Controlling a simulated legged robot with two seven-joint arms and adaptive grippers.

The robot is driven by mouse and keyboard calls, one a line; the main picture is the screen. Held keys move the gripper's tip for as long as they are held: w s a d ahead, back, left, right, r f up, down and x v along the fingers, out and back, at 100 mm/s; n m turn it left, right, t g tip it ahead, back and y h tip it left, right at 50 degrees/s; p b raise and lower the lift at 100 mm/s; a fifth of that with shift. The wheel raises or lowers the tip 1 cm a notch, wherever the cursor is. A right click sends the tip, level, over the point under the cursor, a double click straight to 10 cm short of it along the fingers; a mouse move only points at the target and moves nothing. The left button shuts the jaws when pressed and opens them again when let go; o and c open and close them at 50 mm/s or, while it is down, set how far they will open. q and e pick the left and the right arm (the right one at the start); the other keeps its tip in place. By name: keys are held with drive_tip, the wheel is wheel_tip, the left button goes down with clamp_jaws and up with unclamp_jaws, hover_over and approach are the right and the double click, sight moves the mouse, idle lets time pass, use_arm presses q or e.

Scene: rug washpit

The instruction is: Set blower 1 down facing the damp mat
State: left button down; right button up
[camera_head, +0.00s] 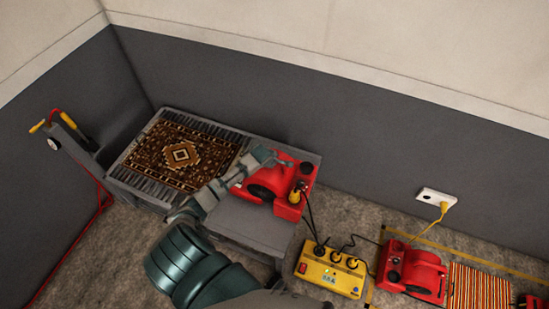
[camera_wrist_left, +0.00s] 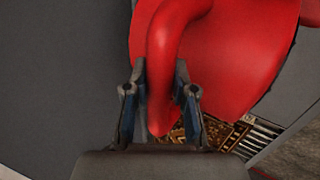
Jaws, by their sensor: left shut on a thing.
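A red blower (camera_head: 266,186), which I take to be blower 1, is at the right end of a low grey platform (camera_head: 250,229). My left gripper (camera_head: 262,158) is shut on its handle. In the left wrist view the fingers of my left gripper (camera_wrist_left: 160,78) stand on both sides of the red handle (camera_wrist_left: 168,45). The brown patterned mat (camera_head: 208,147) with grey fringes lies flat on the platform, left of the blower; part of it shows in the left wrist view (camera_wrist_left: 235,138). I cannot tell whether the blower touches the platform. My right gripper is out of view.
A yellow power box (camera_head: 329,272) on the floor has cables, one running up towards the blower. A second red blower (camera_head: 425,276) sits beside a striped mat (camera_head: 480,289). A wall socket (camera_head: 437,197) is behind. A yellow-handled device (camera_head: 65,130) stands left with a red hose.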

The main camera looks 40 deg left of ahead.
use_arm(q)
drive_tip(key=shift+w+a+f, duration=0.15)
drive_tip(key=shift+w+a, duration=0.05)
drive_tip(key=shift+w, duration=0.1)
drive_tip(key=c, duration=1.2)
unclamp_jaws()
drive_tip(key=shift+s+d+f, duration=0.15)
drive_tip(key=shift+s+f, duration=0.2)
drive_tip(key=shift+f, duration=0.05)
drive_tip(key=shift+o, duration=1.2)
drive_tip(key=shift+r, duration=0.1)
drive_tip(key=shift+d, duration=0.1)
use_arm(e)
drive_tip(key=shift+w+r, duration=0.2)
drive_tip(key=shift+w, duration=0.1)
use_arm(q)
drive_tip(key=shift+r, duration=0.2)
drive_tip(key=p+v, duration=0.3)
drive_tip(key=v, duration=0.8)
drive_tip(key=shift+s+r, duration=0.2)
drive_tip(key=shift+r, duration=0.05)
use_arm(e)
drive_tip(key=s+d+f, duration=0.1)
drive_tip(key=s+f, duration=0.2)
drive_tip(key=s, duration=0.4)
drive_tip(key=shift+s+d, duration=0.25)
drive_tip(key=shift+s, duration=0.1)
